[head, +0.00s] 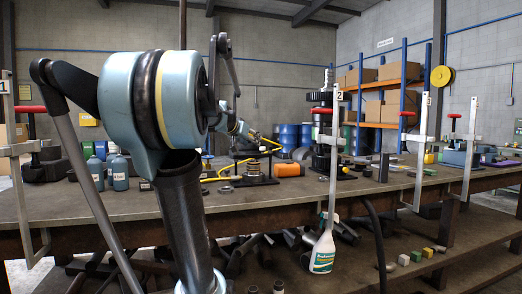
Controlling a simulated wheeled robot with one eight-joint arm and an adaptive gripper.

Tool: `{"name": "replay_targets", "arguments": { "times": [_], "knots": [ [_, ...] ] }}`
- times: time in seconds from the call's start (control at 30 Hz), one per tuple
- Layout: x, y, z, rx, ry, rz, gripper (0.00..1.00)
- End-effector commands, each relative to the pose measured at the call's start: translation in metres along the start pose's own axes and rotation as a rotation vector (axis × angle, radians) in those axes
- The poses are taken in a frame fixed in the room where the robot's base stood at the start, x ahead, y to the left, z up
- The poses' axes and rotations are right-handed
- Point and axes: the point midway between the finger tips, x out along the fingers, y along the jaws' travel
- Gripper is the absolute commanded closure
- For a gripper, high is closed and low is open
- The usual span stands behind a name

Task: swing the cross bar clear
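My arm fills the left foreground and reaches over the bench. Its far end, with my gripper (262,139), shows small beyond the large joint, near a yellow bent bar (273,151). I cannot tell whether the gripper touches the bar or whether its fingers are open. The yellow bar runs above a low dark fixture (255,172) on the bench; it may be the cross bar, but I cannot tell for sure. A tall stack of dark gears on a shaft (322,112) stands upright to the right of the gripper.
The long workbench (375,190) carries upright clamps with red handles (418,150), blue-grey bottles (120,172) and an orange cylinder (289,170). Small blocks (415,256) lie on the lower shelf. The bench right of the gear stack has clear patches.

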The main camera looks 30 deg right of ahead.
Motion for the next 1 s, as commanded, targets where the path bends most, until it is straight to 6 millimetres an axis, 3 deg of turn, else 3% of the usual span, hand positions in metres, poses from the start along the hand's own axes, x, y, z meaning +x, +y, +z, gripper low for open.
{"name": "replay_targets", "arguments": {
  "times": [0.6, 1.0],
  "knots": [
    [0.087, -0.001, 0.000, 0.001, 0.000, -0.001, 0.56],
    [0.112, -0.001, 0.000, 0.000, 0.000, -0.001, 0.56]
  ]
}}
